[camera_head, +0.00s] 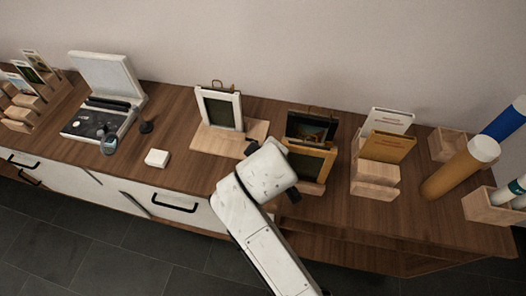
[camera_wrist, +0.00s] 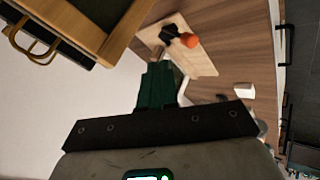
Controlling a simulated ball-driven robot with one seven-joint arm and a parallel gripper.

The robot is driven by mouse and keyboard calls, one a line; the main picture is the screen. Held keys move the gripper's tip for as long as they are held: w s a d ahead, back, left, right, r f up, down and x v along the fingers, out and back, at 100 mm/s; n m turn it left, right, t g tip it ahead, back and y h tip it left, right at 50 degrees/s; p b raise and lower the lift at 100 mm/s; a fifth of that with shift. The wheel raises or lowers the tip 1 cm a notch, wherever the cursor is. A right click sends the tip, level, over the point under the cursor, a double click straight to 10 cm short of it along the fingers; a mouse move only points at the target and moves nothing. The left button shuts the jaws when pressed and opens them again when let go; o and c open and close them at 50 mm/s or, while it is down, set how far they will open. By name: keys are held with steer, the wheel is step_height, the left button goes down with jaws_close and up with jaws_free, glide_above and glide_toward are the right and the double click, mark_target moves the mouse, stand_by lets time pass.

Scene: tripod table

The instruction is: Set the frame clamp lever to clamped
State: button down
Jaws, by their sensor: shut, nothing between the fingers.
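The frame clamp lever shows in the wrist view as a black arm with an orange tip (camera_wrist: 190,40), on a pale wooden base (camera_wrist: 203,62). In the head view the white picture frame (camera_head: 220,108) stands on this wooden base (camera_head: 215,141). A small black part shows beside my arm there; I cannot tell if it is the lever. My gripper (camera_wrist: 158,66) has dark green fingers, shut and empty, pointing toward the base, with the lever just beyond their tips. No contact with the lever can be made out.
A gold frame (camera_head: 312,163) stands close to the right of my arm, with a dark frame behind it. Card holders (camera_head: 376,172) and a tube (camera_head: 460,166) stand further right.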

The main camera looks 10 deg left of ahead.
steer(key=shift+v, duration=2.15)
steer(key=shift+s+f, duration=0.1)
steer(key=s+d+f+m+g+h, duration=0.1)
steer(key=s+d+f+m+g, duration=0.25)
steer(key=d, duration=0.55)
steer(key=s+d+f+m, duration=0.3)
steer(key=s+d+f, duration=0.2)
steer(key=s+d, duration=0.25)
steer(key=s+d+f+m+g+h, duration=0.1)
steer(key=s+d+f+m+g, duration=0.15)
steer(key=s+d+f, duration=0.45)
steer(key=s+d+m, duration=0.4)
steer(key=s+d, duration=0.4)
steer(key=d, duration=0.2)
steer(key=shift+s+d+r+g, duration=0.15)
steer(key=shift+s+r+g, duration=0.15)
steer(key=shift+r+g, duration=0.1)
